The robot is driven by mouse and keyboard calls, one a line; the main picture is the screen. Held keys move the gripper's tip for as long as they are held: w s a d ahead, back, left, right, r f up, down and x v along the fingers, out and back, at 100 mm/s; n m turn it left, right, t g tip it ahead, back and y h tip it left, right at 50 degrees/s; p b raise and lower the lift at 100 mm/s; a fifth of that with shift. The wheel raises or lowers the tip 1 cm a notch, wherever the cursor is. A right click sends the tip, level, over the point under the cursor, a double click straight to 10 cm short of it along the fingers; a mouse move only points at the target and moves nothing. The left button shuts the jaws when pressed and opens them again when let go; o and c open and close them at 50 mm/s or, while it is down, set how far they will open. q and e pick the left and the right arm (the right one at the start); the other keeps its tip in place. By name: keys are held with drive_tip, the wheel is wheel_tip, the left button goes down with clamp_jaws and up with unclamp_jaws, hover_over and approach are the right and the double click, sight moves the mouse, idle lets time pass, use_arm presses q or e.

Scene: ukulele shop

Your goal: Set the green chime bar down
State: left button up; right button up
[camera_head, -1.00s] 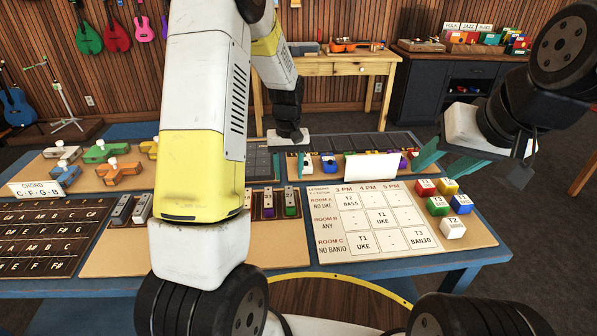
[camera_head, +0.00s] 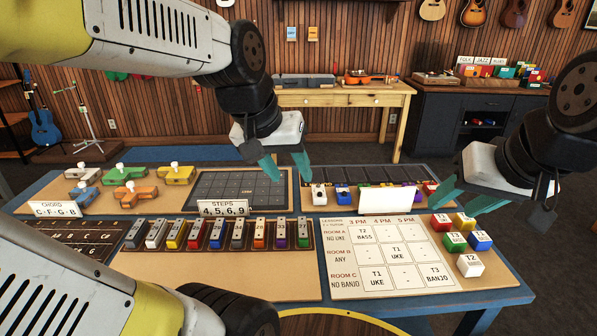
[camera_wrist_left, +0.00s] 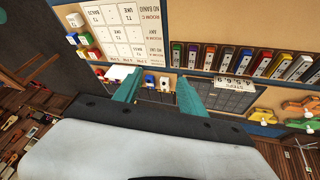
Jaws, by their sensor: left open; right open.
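The green chime bar (camera_head: 303,232) lies at the right end of a row of coloured chime bars on a dark rack on the tan board. It also shows at the left end of the row in the left wrist view (camera_wrist_left: 176,54). My left gripper (camera_head: 285,164) is open and empty. My right gripper (camera_head: 468,199) is open and empty at the right, beside the lesson blocks.
The purple chime bar (camera_head: 281,233) is directly left of the green one. A lesson chart (camera_head: 385,255) lies right of it, with several cubes (camera_head: 470,265). The steps card (camera_head: 223,208) and dark grid (camera_head: 240,187) are behind the row. A blank white card (camera_head: 388,199) stands behind the chart.

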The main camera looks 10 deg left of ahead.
use_arm(q)
drive_tip(key=shift+s+d+r+m+t, duration=0.15)
drive_tip(key=shift+s+t, duration=0.1)
drive_tip(key=shift+s, duration=0.75)
drive_tip(key=shift+s+d+r+m+t, duration=0.15)
drive_tip(key=shift+s+t, duration=0.1)
drive_tip(key=shift+s, duration=0.7)
drive_tip(key=shift+a, duration=0.1)
